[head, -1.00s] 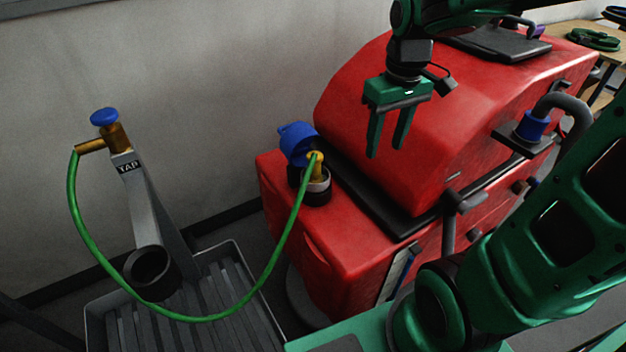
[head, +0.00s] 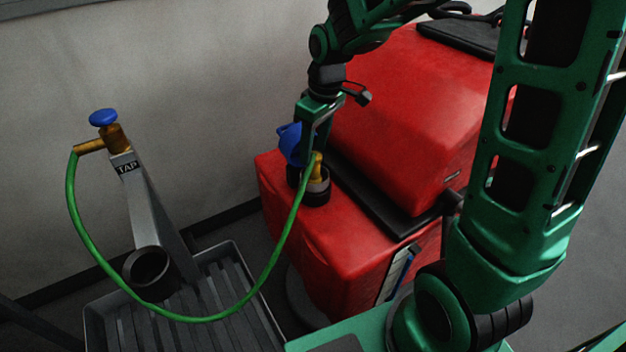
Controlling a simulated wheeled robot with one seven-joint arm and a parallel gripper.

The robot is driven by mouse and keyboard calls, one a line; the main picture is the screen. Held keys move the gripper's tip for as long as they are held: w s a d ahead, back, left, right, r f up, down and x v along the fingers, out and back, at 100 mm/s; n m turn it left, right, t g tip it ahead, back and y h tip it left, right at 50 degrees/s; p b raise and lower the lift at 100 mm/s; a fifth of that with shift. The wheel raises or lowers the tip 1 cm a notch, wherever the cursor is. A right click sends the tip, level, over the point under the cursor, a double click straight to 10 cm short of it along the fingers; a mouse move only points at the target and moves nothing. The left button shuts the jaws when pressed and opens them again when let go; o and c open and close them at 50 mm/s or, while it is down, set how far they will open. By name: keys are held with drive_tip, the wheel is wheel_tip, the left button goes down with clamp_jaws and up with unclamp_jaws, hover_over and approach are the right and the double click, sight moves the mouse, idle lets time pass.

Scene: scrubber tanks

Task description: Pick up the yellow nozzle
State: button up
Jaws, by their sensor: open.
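The yellow nozzle (head: 317,168) sits in the dark filler neck (head: 316,194) on top of the red scrubber machine (head: 285,215). A green hose (head: 277,255) runs from it to the brass tap. My gripper (head: 309,158) is open and points down at the nozzle. One finger shows at the nozzle's back left side, close to it. The other finger is hard to make out, so I cannot tell whether the fingers straddle the nozzle or touch it. The blue cap (head: 290,143) stands open behind the gripper and is partly hidden.
The tap (head: 116,135) with a blue knob stands on a grey post at left, above a slatted grey tray (head: 95,310). The hose hangs in a loop over the tray. The tall red hood (head: 400,115) rises right of the neck. A wall is behind.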

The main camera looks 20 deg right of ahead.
sight(315, 155)
wheel_tip(315, 155, down, 5)
drive_tip(key=shift+w+r, duration=0.1)
drive_tip(key=shift+w, duration=0.05)
drive_tip(key=c, duration=1.1)
drive_tip(key=shift+r, duration=0.2)
